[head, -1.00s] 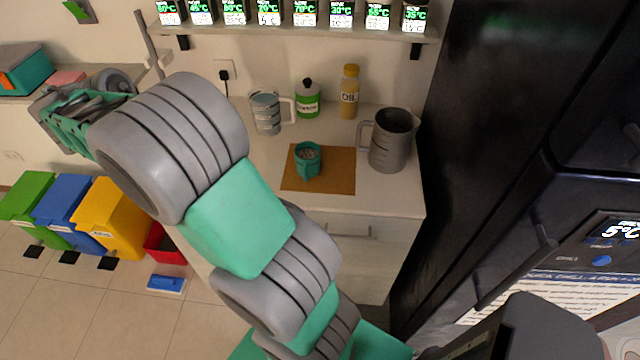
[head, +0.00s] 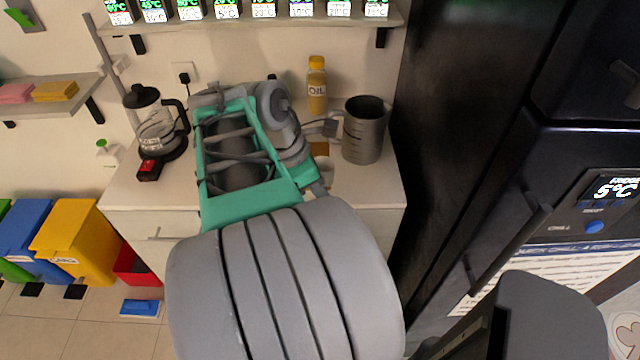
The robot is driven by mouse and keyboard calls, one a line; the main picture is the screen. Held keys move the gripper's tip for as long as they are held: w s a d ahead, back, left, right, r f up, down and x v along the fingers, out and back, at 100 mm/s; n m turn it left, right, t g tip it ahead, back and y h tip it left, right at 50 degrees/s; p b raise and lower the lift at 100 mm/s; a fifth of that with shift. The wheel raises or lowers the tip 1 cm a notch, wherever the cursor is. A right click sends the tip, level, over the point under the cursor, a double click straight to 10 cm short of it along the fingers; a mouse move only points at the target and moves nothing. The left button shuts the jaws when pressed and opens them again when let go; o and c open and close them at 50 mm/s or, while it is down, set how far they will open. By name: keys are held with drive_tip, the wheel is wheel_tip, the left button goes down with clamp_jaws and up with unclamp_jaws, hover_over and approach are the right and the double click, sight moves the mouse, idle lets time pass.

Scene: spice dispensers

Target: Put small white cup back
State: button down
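I cannot make out a small white cup; my arm covers the middle of the counter (head: 130,195). The grey jug (head: 364,135) stands upright on the right of the counter, its handle to the left. A small strip of the brown mat (head: 319,149) shows beside my arm. The teal cup and the pale measuring cup are hidden. The end of my arm reaches over the counter, but my gripper's fingers are hidden behind it. A small pale shape (head: 325,178) shows at my arm's right edge; I cannot tell what it is.
An oil bottle (head: 317,86) stands at the back by the wall. A glass coffee pot (head: 156,122) stands on the left of the counter. A shelf (head: 270,26) with several spice dispensers hangs above. A dark fridge (head: 560,180) bounds the right side.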

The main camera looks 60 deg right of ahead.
drive_tip(key=w+d+f, duration=0.1)
drive_tip(key=d, duration=0.1)
drive_tip(key=w+d+f, duration=0.1)
drive_tip(key=d, duration=0.1)
drive_tip(key=w+d+f, duration=0.1)
drive_tip(key=d+f, duration=0.1)
drive_tip(key=d, duration=0.1)
drive_tip(key=shift+w, duration=0.25)
drive_tip(key=d+f, duration=0.1)
drive_tip(key=w+d+f, duration=0.1)
drive_tip(key=f, duration=0.1)
drive_tip(key=w+d+f, duration=0.1)
drive_tip(key=shift+d+f+b, duration=0.15)
drive_tip(key=shift+f+b, duration=0.2)
drive_tip(key=f, duration=0.3)
drive_tip(key=shift+d, duration=0.2)
drive_tip(key=shift+f, duration=0.2)
drive_tip(key=shift+f, duration=0.1)
drive_tip(key=c, duration=1.5)
unclamp_jaws()
